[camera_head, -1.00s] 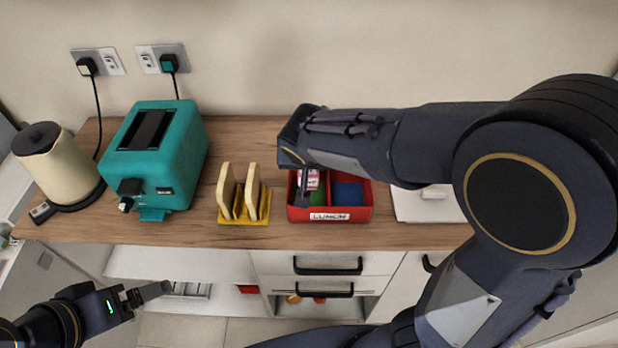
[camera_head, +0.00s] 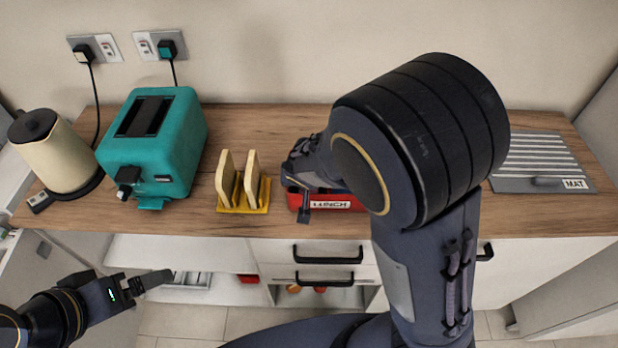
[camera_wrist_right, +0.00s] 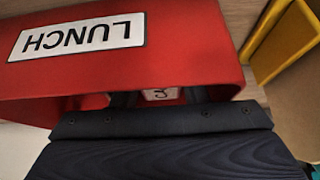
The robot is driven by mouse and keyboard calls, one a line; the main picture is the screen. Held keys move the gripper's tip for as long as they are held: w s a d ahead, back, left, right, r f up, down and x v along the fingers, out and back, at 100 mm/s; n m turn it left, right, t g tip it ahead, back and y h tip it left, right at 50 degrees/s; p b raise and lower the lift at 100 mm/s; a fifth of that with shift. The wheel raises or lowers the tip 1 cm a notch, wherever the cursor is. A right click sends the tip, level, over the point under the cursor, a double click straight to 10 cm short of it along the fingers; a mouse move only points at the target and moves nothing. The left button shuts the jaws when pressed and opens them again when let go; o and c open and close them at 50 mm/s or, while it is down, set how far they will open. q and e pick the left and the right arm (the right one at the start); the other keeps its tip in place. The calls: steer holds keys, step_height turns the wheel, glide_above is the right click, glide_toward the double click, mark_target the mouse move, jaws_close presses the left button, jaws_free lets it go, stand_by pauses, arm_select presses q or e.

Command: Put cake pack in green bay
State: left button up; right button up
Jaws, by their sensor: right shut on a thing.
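The red lunch box (camera_head: 357,203) stands on the counter in the head view, right of the yellow rack. Its label LUNCH (camera_wrist_right: 78,37) shows upside down in the right wrist view. My right gripper (camera_head: 304,205) reaches down at the box's left part and hides most of the inside, including the green bay. In the right wrist view, my right gripper (camera_wrist_right: 158,97) is shut on the cake pack (camera_wrist_right: 162,92), of which only a pale printed strip shows between the fingers at the box wall. My left gripper (camera_head: 150,281) hangs away at lower left; its jaw opening is unclear.
A yellow rack (camera_head: 258,206) with two bread slices stands just left of the box. A teal toaster (camera_head: 165,150) and cream kettle (camera_head: 58,158) are farther left. A grey mat (camera_head: 540,160) lies at the right. Drawers are below the counter.

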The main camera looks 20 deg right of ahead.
steer(key=shift+f, duration=0.15)
steer(key=o, duration=0.7)
steer(key=shift+s+a+r, duration=0.1)
steer(key=shift+r, duration=0.4)
steer(key=p+v, duration=0.2)
steer(key=v, duration=0.9)
steer(key=shift+s+d+r+n+y, duration=0.25)
steer(key=shift+s+d+r+y, duration=0.5)
steer(key=shift+s+d, duration=1.4)
steer(key=shift+s+d+r+n+y, duration=0.4)
steer(key=shift+s+d+y, duration=0.6)
steer(key=shift+s, duration=2.4)
steer(key=shift+s+d+r+n+y, duration=0.15)
steer(key=shift+s+d+r+y, duration=1)
steer(key=shift+s, duration=1.6)
